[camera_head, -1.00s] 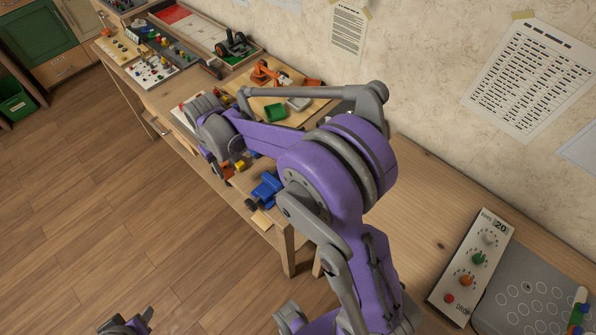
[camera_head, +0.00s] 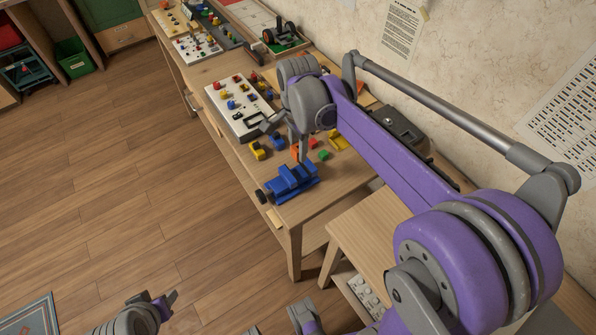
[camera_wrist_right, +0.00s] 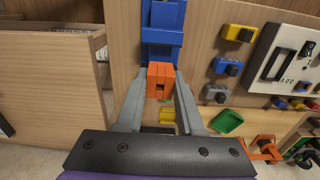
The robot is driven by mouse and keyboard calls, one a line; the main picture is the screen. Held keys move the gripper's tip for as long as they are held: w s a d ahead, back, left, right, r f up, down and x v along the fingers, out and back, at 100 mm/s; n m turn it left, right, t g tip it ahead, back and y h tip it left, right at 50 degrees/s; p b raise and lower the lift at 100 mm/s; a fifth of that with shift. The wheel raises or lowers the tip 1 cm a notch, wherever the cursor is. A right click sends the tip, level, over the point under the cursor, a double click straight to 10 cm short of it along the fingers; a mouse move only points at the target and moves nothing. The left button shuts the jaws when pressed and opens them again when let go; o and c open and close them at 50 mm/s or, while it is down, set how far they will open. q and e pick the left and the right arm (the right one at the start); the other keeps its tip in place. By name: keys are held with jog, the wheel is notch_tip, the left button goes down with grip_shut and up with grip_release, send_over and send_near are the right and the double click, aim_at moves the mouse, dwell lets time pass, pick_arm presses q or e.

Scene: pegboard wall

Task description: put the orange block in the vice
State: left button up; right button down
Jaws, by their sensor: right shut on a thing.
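The blue vice (camera_head: 292,181) stands at the front corner of the workbench; it also shows at the top of the right wrist view (camera_wrist_right: 162,28). My right gripper (camera_wrist_right: 160,78) is shut on the orange block (camera_wrist_right: 160,73), which sits between its fingertips. In the wrist view the block overlaps the near end of the vice; I cannot tell whether they touch. In the head view my right gripper (camera_head: 302,148) is small and partly hidden by its wrist, just behind the vice. My left gripper (camera_head: 160,304) is low at the left over the floor; its jaw state is unclear.
Yellow (camera_head: 258,151), blue (camera_head: 277,142) and green (camera_head: 323,155) pieces lie close behind the vice. A white panel with coloured knobs (camera_head: 225,92) lies farther left on the bench. A dark box (camera_head: 405,128) stands at the wall. The bench's front edge is close to the vice.

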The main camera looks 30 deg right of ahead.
aim_at(298, 174)
notch_tip(298, 174, down, 8)
jog(key=shift+f+b, duration=0.1)
jog(key=shift+b, duration=0.3)
jog(key=c, duration=1)
grip_release()
jog(key=shift+f, duration=0.2)
jog(key=o, duration=0.5)
jog(key=shift+r, duration=0.1)
